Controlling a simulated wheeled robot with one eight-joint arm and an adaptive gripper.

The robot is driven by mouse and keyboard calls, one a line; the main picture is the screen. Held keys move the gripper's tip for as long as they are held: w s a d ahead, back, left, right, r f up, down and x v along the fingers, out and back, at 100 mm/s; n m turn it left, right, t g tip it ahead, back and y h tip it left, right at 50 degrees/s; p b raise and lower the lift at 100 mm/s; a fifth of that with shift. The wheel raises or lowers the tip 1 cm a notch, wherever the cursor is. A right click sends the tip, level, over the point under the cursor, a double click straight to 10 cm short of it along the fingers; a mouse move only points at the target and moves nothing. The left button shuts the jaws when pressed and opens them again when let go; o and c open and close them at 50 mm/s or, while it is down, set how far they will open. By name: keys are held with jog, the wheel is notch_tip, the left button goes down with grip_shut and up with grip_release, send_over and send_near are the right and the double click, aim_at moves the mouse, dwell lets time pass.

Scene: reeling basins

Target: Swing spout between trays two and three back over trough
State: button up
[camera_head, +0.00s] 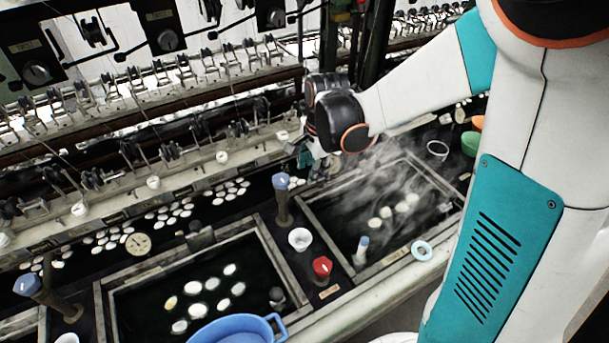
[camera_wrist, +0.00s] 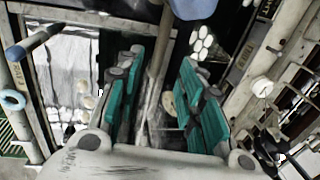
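A dark spout post with a blue cap (camera_head: 281,182) stands between the front-left tray (camera_head: 190,243) and the steaming tray (camera_head: 322,218) in the head view. In the wrist view a blue cap (camera_wrist: 193,8) shows at the top, and a brownish pipe (camera_wrist: 160,50) runs down from it between my fingers. My gripper (camera_wrist: 158,85) is open, with teal finger pads on either side of the pipe; contact is not clear. In the head view my gripper (camera_head: 305,155) is just behind and right of the cap, partly hidden by my wrist. The trough (camera_head: 255,192) is the dark channel behind the trays, with floating cocoons.
Another blue-capped post (camera_head: 28,285) stands at far left. A white cup (camera_head: 299,239), a red-topped knob (camera_head: 322,267) and a blue basin (camera_head: 235,330) are in front. A blue-handled tool (camera_head: 363,243) stands in the steaming tray. The machine's guide row (camera_head: 154,182) borders the trough.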

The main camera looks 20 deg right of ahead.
aim_at(301, 190)
jog(key=f+b, duration=0.1)
jog(key=f, duration=0.2)
jog(key=w+f, duration=0.1)
jog(key=f, duration=0.2)
jog(key=shift+w+a+f+b, duration=0.15)
jog(key=shift+f+b, duration=0.2)
grip_shut()
